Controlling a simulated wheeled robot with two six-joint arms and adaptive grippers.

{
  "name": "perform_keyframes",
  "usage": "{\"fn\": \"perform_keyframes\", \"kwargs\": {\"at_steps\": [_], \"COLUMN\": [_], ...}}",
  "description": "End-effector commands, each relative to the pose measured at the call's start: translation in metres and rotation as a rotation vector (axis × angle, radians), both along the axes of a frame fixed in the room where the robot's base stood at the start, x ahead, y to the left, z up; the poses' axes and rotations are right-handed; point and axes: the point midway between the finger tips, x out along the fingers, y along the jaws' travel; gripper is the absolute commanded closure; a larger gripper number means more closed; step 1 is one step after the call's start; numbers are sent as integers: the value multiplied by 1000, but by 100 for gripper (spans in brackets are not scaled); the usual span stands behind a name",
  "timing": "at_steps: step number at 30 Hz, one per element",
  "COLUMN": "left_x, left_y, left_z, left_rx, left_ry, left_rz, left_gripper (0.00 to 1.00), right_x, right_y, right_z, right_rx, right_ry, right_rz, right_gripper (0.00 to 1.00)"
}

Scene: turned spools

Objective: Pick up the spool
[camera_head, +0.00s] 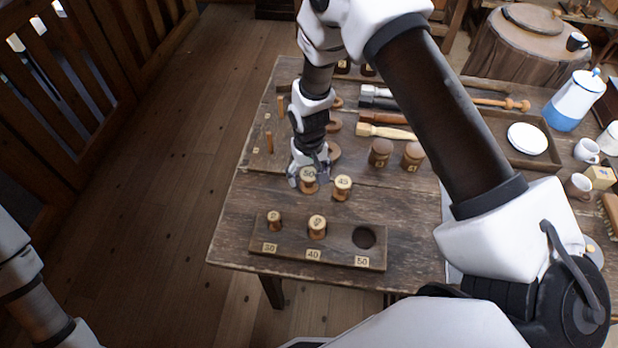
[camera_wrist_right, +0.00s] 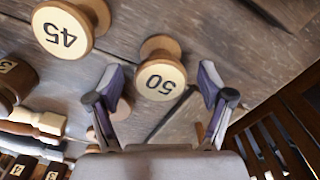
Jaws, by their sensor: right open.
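The wooden spool marked 50 (camera_head: 309,181) stands on the table; in the right wrist view the spool (camera_wrist_right: 160,78) sits between the fingertips. My right gripper (camera_head: 309,176) is open around or just above it, with a finger on each side; I cannot tell whether they touch it. A spool marked 45 (camera_head: 342,187) stands just to its right, and it also shows in the right wrist view (camera_wrist_right: 64,30). A dark wooden rack (camera_head: 340,258) at the table's front has labels 30, 40 and 50. Spools sit at labels 30 (camera_head: 274,221) and 40 (camera_head: 317,227); the hole (camera_head: 363,237) at label 50 is empty.
Two dark brown spools (camera_head: 381,152) (camera_head: 413,156) stand to the right of the gripper. Chisels and mallets lie behind them. A tray with a white dish (camera_head: 527,139) and a blue-white pot (camera_head: 573,101) are at right. The table's left edge is near the gripper.

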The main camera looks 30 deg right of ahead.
Motion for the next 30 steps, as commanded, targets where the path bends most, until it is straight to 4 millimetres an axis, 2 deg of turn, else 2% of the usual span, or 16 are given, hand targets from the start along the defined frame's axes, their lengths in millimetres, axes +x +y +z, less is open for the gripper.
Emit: {"fn": "perform_keyframes", "kwargs": {"at_steps": [2, 5, 6, 8, 20, 25, 30], "left_x": [0, 0, 0, 0, 0, 0, 0], "left_y": [0, 0, 0, 0, 0, 0, 0], "left_z": [0, 0, 0, 0, -2, -6, -12], "left_rx": [0, 0, 0, 0, 0, 0, 0], "left_ry": [0, 0, 0, 0, 0, 0, 0], "left_rz": [0, 0, 0, 0, 0, 0, 0], "left_gripper": [60, 60, 60, 60, 60, 60, 60], "right_x": [0, 0, 0, 0, 0, 1, 2], "right_y": [0, 0, 0, 0, 0, 0, 0], "right_z": [0, 0, 0, 0, 4, 27, 65], "right_rx": [0, 0, 0, 0, 0, 0, 0], "right_ry": [0, 0, 0, 0, -1, -3, -4], "right_rz": [0, 0, 0, 0, 0, 0, 0], "right_gripper": [20, 52, 66, 84, 85, 85, 85]}}
